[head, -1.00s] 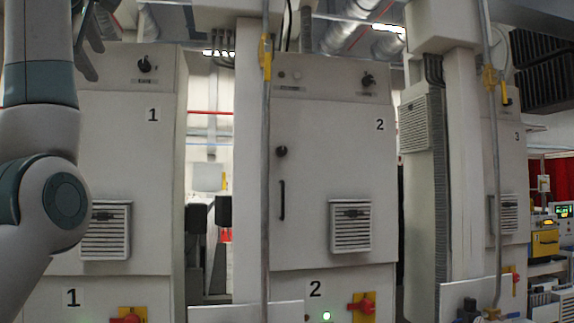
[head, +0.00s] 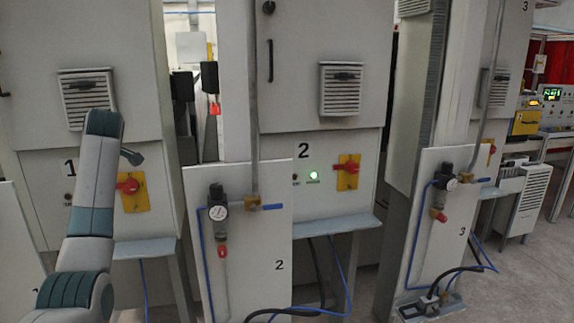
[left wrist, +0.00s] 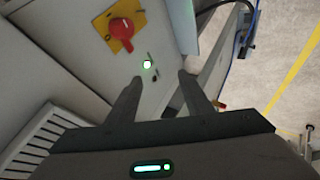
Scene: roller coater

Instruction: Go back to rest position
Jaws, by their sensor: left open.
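My left arm rises from the bottom left of the head view, in front of the cabinet marked 1. Its gripper is mostly hidden there behind the arm's end. In the left wrist view my left gripper (left wrist: 160,78) has its two fingers spread apart with nothing between them. Beyond the fingers are a lit green lamp (left wrist: 147,64) and a red rotary switch (left wrist: 121,29) on a yellow plate, on a pale panel. I cannot tell how far the fingertips are from the panel. My right gripper is in no view.
The head view shows cabinet 1's red switch (head: 128,186) right beside my arm. Cabinet 2 has a green lamp (head: 313,175) and a red switch (head: 347,168). Panels with gauges (head: 218,212) and blue hoses stand in front. Open floor (head: 520,265) lies at right.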

